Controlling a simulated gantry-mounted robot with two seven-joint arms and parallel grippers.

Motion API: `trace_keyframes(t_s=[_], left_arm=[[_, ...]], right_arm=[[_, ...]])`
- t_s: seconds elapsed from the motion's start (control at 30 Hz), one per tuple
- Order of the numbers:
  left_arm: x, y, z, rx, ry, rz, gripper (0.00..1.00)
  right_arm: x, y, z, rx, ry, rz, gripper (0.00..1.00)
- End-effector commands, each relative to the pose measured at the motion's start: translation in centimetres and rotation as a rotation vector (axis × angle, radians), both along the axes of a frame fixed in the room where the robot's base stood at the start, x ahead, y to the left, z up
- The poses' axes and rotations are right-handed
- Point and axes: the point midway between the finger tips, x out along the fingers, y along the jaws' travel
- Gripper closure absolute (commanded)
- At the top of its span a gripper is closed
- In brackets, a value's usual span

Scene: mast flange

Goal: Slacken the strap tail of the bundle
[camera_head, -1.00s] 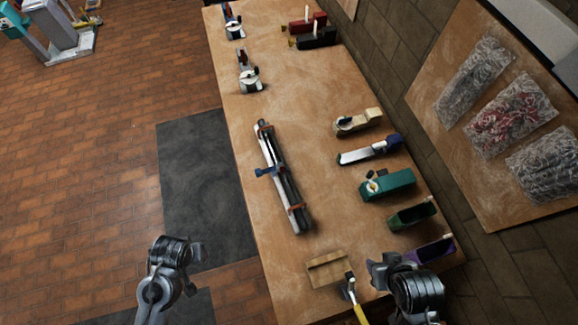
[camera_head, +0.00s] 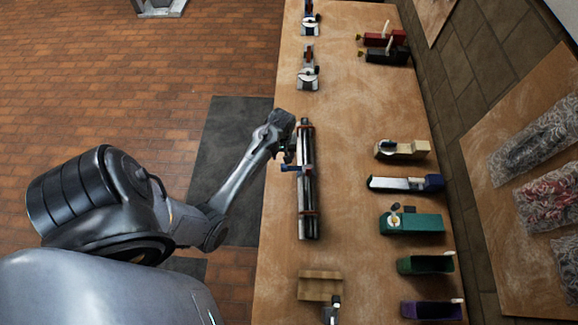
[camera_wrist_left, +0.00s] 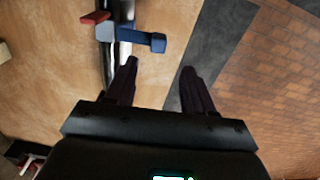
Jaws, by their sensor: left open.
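The bundle (camera_head: 307,205) of long dark and pale rods lies lengthwise on the bench, with orange bands near its ends. A blue strap piece (camera_head: 291,168) sticks out from its middle toward the left. My left gripper (camera_head: 285,150) is at the bundle's left side, close to the strap. In the left wrist view, the left gripper (camera_wrist_left: 160,75) is open with nothing between its dark fingers. The blue strap tail (camera_wrist_left: 138,37) lies ahead of the fingertips, and a red piece (camera_wrist_left: 95,17) shows beside it. My right gripper is out of view.
The wooden bench (camera_head: 350,120) holds clamp-like tools (camera_head: 308,75) at its far end. Several coloured holders, including a green one (camera_head: 415,222), line its right side. A wooden block (camera_head: 319,285) lies near the front. Bare bench surrounds the bundle's right side.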

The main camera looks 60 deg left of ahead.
Motion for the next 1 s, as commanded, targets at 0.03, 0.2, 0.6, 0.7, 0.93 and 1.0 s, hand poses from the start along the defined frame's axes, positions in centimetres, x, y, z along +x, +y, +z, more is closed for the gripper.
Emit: trace_keyframes(t_s=[0.03,0.2,0.6,0.7,0.93,1.0], left_arm=[[0.2,0.0,-0.3,0.000,-0.002,0.000,0.47],[0.1,0.0,-2.4,0.000,-0.001,-0.001,0.47],[0.2,0.1,-8.5,0.002,-0.002,-0.002,0.47],[0.2,0.0,-9.4,0.002,-0.003,-0.002,0.47],[0.2,0.0,-10.2,0.002,-0.005,-0.001,0.47],[0.2,0.0,-10.2,0.002,-0.005,-0.002,0.47]], right_arm=[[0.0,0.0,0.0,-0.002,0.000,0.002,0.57],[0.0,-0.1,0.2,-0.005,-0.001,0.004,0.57],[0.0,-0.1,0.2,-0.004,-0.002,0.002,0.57],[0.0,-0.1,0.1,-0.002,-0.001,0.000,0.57],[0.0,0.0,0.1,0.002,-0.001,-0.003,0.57],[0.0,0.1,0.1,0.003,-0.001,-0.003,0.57]])
